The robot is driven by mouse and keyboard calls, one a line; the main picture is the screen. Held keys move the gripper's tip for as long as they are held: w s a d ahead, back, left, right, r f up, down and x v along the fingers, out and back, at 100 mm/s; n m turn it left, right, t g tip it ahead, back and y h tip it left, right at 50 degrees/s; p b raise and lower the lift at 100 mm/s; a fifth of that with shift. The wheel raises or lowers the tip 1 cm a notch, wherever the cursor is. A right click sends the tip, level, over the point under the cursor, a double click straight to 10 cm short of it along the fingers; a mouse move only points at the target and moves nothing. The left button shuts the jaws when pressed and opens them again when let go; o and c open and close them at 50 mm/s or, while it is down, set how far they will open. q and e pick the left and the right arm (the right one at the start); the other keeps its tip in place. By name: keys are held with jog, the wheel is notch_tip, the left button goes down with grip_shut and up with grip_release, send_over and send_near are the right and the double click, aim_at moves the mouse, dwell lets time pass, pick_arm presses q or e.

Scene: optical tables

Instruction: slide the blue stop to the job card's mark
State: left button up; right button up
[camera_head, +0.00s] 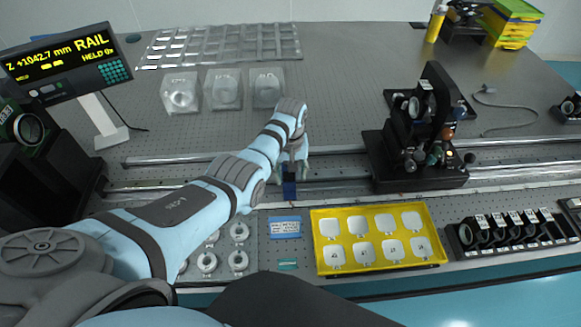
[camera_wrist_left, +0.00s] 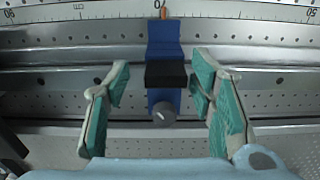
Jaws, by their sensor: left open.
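The blue stop (camera_wrist_left: 163,45) sits on the rail in the left wrist view, with a black block on it and a grey knob at its near end. In the head view the stop (camera_head: 289,188) shows below my left gripper (camera_head: 292,165). The job card (camera_head: 285,227) is a blue-edged card in front of the rail; its writing is too small to read.
The rail (camera_head: 335,184) runs across the table. A black optics carriage (camera_head: 415,178) stands on it to the right. A yellow tray (camera_head: 375,238) lies in front. A display (camera_head: 65,65) at the left reads Z +1042.7 mm, RAIL, HELD.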

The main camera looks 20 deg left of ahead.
pick_arm(q)
notch_tip(320, 180, up, 12)
